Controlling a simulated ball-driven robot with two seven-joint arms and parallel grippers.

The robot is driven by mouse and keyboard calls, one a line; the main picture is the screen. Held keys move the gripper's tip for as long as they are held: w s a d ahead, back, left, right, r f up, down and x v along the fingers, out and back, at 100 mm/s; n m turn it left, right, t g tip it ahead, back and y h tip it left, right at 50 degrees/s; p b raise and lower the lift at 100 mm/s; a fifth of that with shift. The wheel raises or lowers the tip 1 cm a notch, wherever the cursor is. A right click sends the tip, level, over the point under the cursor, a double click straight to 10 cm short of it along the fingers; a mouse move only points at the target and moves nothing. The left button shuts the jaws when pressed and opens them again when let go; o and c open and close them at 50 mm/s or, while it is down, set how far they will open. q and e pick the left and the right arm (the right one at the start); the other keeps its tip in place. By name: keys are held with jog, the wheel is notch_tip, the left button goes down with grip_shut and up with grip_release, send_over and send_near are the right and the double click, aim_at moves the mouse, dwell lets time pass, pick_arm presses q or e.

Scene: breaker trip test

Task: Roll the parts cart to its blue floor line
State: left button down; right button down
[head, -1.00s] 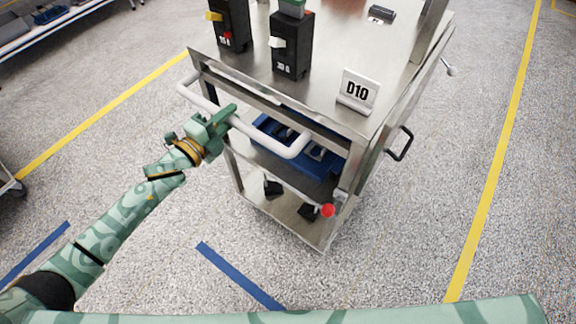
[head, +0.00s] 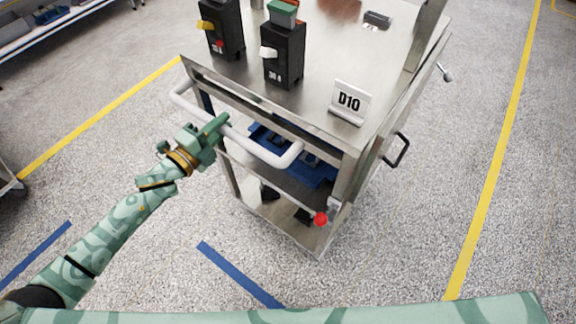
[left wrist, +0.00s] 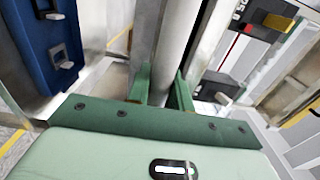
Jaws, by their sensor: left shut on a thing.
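The parts cart (head: 305,62) is a steel cart with a white push handle (head: 262,152) on its near side and a D10 sign on top. My left gripper (head: 218,130) is shut on the handle, left of its middle. In the left wrist view the handle bar (left wrist: 172,50) runs between the two green fingers (left wrist: 160,88). A blue floor line (head: 240,274) lies on the floor in front of the cart, apart from it. Another blue line (head: 36,255) lies at the far left. My right gripper is not in view.
Two black breakers (head: 284,55) (head: 226,32) stand on the cart top. A blue bin (head: 310,172) sits below, and a red knob (head: 320,219) shows near the cart's front corner. Yellow floor lines (head: 490,190) (head: 100,117) run on both sides. The speckled floor around the cart is clear.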

pick_arm(q)
jog(key=p+v, duration=0.5)
jog(key=v, duration=2.8)
dwell(3.5)
dwell(0.6)
jog(key=c, duration=1.6)
grip_release()
jog(key=shift+c, duration=0.2)
jog(key=shift+a+f, duration=0.1)
jog(key=shift+a, duration=0.05)
